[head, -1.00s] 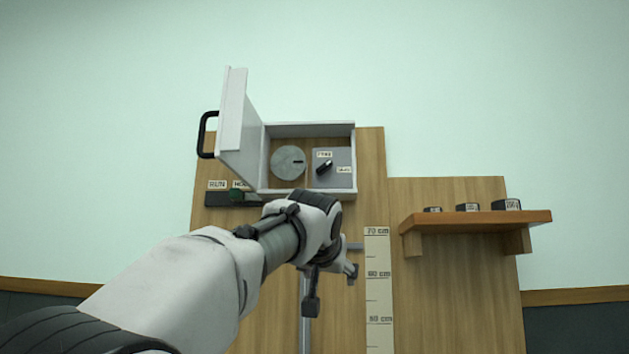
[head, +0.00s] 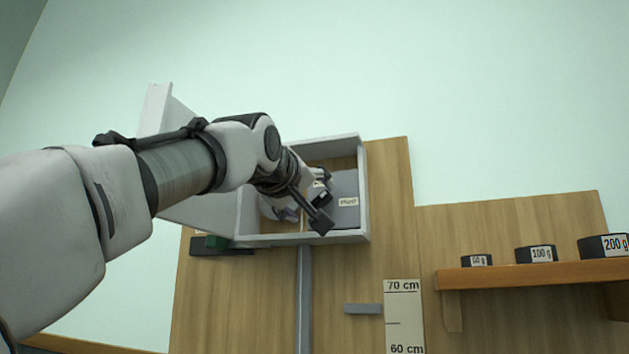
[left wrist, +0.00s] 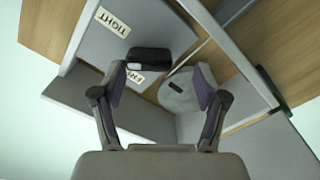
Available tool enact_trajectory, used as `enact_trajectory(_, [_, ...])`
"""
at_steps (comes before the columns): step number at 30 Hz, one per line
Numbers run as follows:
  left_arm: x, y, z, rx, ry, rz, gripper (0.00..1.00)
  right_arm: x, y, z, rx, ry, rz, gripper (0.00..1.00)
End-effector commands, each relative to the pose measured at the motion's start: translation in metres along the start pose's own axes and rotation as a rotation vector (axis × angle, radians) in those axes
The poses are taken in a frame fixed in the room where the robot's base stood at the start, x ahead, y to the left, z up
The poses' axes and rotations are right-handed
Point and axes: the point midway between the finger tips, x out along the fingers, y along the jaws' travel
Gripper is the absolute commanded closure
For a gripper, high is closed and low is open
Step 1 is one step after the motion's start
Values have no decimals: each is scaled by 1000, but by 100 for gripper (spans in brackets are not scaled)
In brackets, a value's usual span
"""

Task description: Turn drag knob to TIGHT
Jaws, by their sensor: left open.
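The black drag knob (left wrist: 150,60) sits on a grey panel (left wrist: 140,28) inside the open box. Its white mark is on the side of the FREE label (left wrist: 134,80). The TIGHT label (left wrist: 112,22) is farther along the panel; in the head view it shows at the right of the panel (head: 347,202). My left gripper (head: 321,199) reaches into the box, open, and hides most of the knob there. In the left wrist view the open fingers (left wrist: 160,78) are spread near the knob, which is closer to the left-hand finger; I cannot tell whether they touch. My right gripper is out of view.
A round grey disc (left wrist: 178,92) with a slot is beside the panel. The box walls (head: 363,190) enclose the gripper closely, and the open door (head: 155,108) stands at the left behind my arm. A shelf (head: 540,273) with black weights is at the right.

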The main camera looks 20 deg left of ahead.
Motion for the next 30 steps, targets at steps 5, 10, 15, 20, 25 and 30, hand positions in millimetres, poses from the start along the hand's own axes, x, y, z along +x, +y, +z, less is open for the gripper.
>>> enact_trajectory(5, [9, 1, 0, 2, 0, 0, 27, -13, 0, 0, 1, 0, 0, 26])
enact_trajectory(10, [9, 0, 2, 2, 1, 1, 27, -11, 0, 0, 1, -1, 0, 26])
enact_trajectory(15, [9, -1, 2, 2, 0, 0, 73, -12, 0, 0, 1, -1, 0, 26])
enact_trajectory(20, [10, -1, 2, 2, 0, 0, 87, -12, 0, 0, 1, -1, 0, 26])
enact_trajectory(25, [10, -1, 2, 13, 0, 0, 87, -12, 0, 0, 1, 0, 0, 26])
enact_trajectory(30, [10, 0, 2, 59, 0, 0, 87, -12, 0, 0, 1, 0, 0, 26])
